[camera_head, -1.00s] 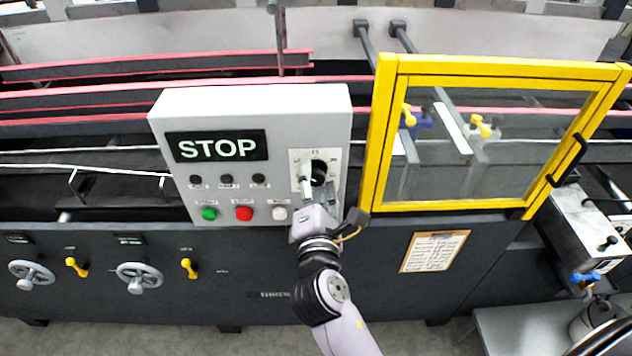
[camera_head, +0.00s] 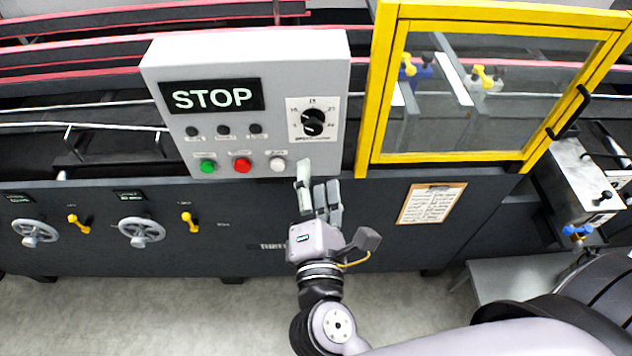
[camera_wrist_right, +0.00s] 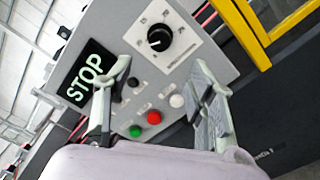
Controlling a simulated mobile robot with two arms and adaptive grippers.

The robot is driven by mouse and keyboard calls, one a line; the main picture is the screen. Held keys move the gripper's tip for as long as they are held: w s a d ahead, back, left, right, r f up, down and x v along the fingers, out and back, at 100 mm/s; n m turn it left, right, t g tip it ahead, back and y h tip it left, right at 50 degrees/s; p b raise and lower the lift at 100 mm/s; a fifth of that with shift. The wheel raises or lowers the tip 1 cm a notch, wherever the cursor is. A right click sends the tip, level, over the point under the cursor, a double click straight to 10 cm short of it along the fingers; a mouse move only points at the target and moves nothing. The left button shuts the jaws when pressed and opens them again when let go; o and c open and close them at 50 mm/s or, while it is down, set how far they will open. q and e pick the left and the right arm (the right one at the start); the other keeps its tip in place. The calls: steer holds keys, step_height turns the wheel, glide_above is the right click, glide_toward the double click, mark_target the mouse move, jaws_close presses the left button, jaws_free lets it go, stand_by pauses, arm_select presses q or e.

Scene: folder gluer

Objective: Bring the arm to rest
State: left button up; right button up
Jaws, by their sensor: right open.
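My right gripper (camera_head: 319,188) is open and empty in the head view, just below the lower right corner of the grey control box (camera_head: 362,100). The box carries a STOP display (camera_head: 212,96), a black rotary knob (camera_head: 313,122) and green, red and white buttons. In the right wrist view, the open fingers of my right gripper (camera_wrist_right: 160,95) frame the buttons, with the knob (camera_wrist_right: 160,38) beyond and between them. The fingers look apart from the knob. My left gripper is not in view.
A yellow-framed clear guard door (camera_head: 490,90) stands right of the box. Handwheels (camera_head: 140,231) and yellow levers (camera_head: 189,221) sit on the dark machine front at left. A clipboard (camera_head: 430,203) hangs at right. A grey table (camera_head: 500,283) stands at the lower right.

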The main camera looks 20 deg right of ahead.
stand_by(0.5)
steer(key=a+f+g+y+b, duration=0.1)
steer(key=a+f+g+y, duration=0.15)
steer(key=f, duration=0.75)
steer(key=a+f+g+y, duration=0.1)
steer(key=a+f+y, duration=0.15)
steer(key=f, duration=0.75)
steer(key=s+f+m+g, duration=0.1)
steer(key=s+f+g, duration=0.1)
steer(key=f, duration=0.7)
steer(key=s+f+m+g, duration=0.2)
steer(key=f, duration=0.8)
steer(key=s+d+f+m+g+b, duration=0.1)
steer(key=s+d+f+m+g, duration=0.25)
steer(key=s+f, duration=0.5)
steer(key=s+d+f+m+g+b, duration=0.15)
steer(key=s+d+f+m, duration=0.3)
steer(key=f, duration=0.75)
steer(key=s+d+f+m+g, duration=0.2)
steer(key=s+d+f+m, duration=0.1)
steer(key=s, duration=0.4)
steer(key=s+d+f+m+g, duration=0.2)
steer(key=s+d+f+m, duration=0.2)
steer(key=s+d, duration=0.2)
steer(key=shift+s+f, duration=0.3)
steer(key=shift+s, duration=0.45)
